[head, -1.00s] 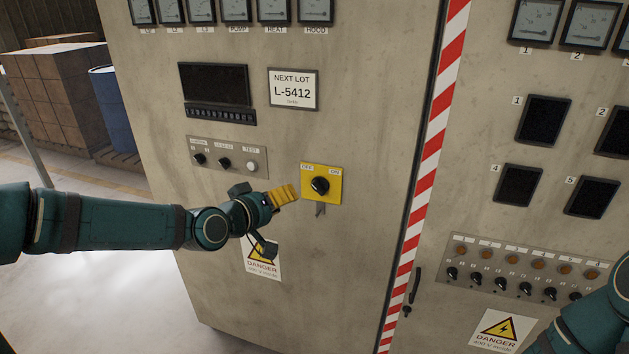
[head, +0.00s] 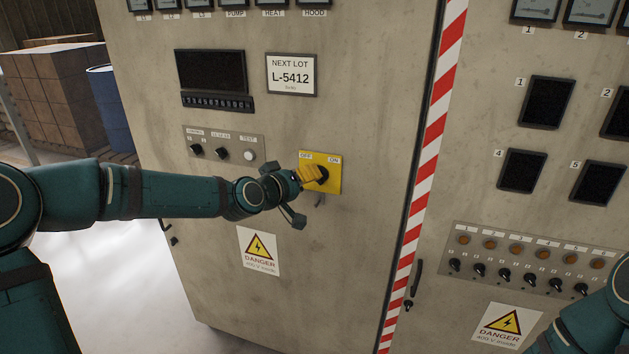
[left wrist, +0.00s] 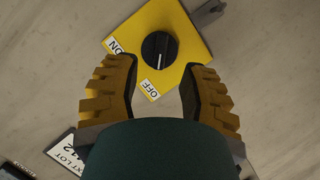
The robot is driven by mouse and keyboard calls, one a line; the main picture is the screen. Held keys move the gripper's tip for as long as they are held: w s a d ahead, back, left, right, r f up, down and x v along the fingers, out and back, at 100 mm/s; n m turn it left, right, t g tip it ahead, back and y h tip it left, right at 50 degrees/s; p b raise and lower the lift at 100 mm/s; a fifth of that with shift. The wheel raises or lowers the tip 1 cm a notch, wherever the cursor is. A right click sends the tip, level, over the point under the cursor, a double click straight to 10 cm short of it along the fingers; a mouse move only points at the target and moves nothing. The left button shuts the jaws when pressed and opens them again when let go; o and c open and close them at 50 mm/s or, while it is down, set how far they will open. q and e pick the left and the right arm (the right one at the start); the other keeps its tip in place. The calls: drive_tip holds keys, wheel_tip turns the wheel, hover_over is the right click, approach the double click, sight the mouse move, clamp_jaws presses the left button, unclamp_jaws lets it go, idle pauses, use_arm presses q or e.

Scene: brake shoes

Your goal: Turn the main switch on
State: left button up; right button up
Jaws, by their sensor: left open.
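The main switch is a black rotary knob (head: 321,175) on a yellow plate (head: 333,184) marked OFF at left and ON at right, on the grey cabinet. In the left wrist view the knob (left wrist: 159,51) shows a pale line on its face that points toward the OFF label (left wrist: 150,90). My left gripper (head: 312,174) is at the plate, its yellow fingers partly covering the knob. In the left wrist view its fingers (left wrist: 160,90) are open, with the knob ahead between them and apart from both. My right arm shows at the lower right, its gripper out of frame.
A small panel (head: 224,146) with two black knobs and a white button sits left of the switch. A sign, NEXT LOT L-5412 (head: 291,75), is above. A danger sign (head: 259,252) is below. A grey tab (head: 319,200) hangs under the plate.

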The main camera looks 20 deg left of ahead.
use_arm(q)
drive_tip(key=shift+x, duration=2.25)
clamp_jaws()
